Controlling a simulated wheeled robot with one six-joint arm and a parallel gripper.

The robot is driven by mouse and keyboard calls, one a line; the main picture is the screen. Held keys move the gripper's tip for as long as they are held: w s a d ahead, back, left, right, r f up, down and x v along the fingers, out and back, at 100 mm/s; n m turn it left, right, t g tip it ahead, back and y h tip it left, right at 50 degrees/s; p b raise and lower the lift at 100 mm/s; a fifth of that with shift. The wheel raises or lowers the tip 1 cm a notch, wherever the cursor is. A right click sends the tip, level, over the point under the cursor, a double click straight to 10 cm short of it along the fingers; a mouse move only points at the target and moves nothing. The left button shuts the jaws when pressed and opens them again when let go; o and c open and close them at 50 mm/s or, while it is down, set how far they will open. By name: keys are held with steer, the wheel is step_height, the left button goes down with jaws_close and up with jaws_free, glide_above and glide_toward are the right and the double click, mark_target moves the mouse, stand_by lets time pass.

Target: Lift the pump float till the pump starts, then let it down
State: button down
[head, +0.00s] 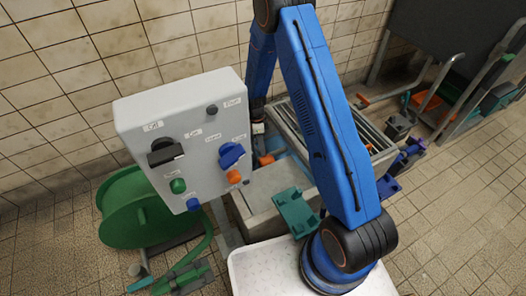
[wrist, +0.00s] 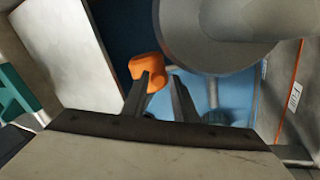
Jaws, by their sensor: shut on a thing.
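The orange float (wrist: 147,68) shows in the wrist view at the tips of my gripper's dark fingers (wrist: 160,88), against the left finger. My gripper is shut on it; the exact contact is partly hidden by the fingers. In the head view an orange piece (head: 266,159), apparently the float, shows low in the grey sump (head: 268,190), just right of the control panel. My gripper (head: 259,130) reaches down there and is mostly hidden. Blue, water-like colour shows below the fingers in the wrist view. I cannot tell whether the pump runs.
A grey control panel (head: 190,115) with knobs and coloured buttons stands close left of my arm. A large grey round body (wrist: 220,35) is close to the fingers at upper right. A metal grating (head: 365,130) lies right of the opening. A green hose reel (head: 140,210) stands left.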

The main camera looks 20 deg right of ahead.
steer(key=shift+w+a+r, duration=0.15)
steer(key=shift+w+r, duration=0.3)
steer(key=shift+w, duration=0.25)
steer(key=shift+w+a+r, duration=0.1)
steer(key=shift+w+r, duration=0.3)
steer(key=shift+w, duration=0.3)
steer(key=c, duration=1.6)
jaws_free()
steer(key=shift+f, duration=0.1)
steer(key=shift+o, duration=0.2)
steer(key=d+v, duration=0.1)
steer(key=v, duration=1.6)
steer(key=shift+s+a+r, duration=0.3)
steer(key=shift+s+a, duration=0.05)
steer(key=shift+a, duration=0.15)
